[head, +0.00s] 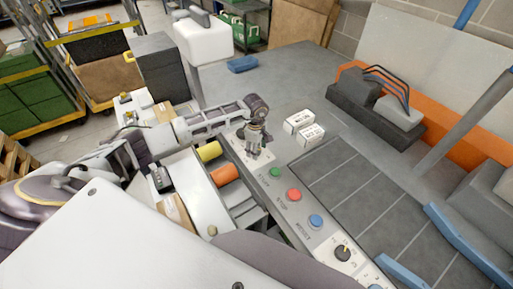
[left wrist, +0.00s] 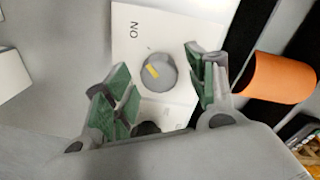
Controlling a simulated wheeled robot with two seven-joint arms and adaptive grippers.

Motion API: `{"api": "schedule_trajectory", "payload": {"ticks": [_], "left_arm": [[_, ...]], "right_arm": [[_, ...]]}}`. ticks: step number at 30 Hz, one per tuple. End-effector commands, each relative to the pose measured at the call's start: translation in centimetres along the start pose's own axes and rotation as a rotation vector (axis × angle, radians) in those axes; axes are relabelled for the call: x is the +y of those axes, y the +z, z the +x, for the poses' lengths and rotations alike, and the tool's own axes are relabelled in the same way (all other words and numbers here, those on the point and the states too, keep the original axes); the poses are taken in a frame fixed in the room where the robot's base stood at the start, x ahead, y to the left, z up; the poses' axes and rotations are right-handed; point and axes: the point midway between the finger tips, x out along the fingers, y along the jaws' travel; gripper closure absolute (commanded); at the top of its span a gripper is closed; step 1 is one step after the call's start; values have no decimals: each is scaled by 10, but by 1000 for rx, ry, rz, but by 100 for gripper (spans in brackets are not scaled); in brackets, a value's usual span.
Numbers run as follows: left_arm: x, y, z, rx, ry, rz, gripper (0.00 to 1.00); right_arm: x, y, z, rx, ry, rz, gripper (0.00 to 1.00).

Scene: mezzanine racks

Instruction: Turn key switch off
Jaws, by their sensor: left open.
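The key switch is a round grey knob with a yellow mark (left wrist: 158,72) on a white plate (left wrist: 130,30) in the left wrist view. The letters "ON" read upside down on the plate. My left gripper (left wrist: 156,60) is open, with its green-padded fingers on either side of the knob. I cannot tell whether they touch it. In the head view my left gripper (head: 254,142) points down over the far end of the button panel (head: 262,168) and hides the knob.
The panel also carries a green button (head: 275,172), a red button (head: 293,195), a blue button (head: 316,221) and a black rotary knob (head: 343,253). Two small white boxes (head: 303,127) stand right of the gripper. An orange cylinder (left wrist: 279,80) lies beside the plate.

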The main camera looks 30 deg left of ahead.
Motion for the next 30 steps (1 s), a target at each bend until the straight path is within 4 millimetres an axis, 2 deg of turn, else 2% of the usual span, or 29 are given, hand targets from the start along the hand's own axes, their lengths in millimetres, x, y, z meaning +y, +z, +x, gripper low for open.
{"api": "schedule_trajectory", "payload": {"ticks": [7,18,30], "left_arm": [[0,0,1,0,0,0,43],[0,0,0,0,0,-1,89],[0,0,1,2,0,-41,89]], "right_arm": [[0,0,0,-1,0,0,60],[-3,0,0,-1,-3,1,60],[-6,0,4,0,-6,2,60]]}}
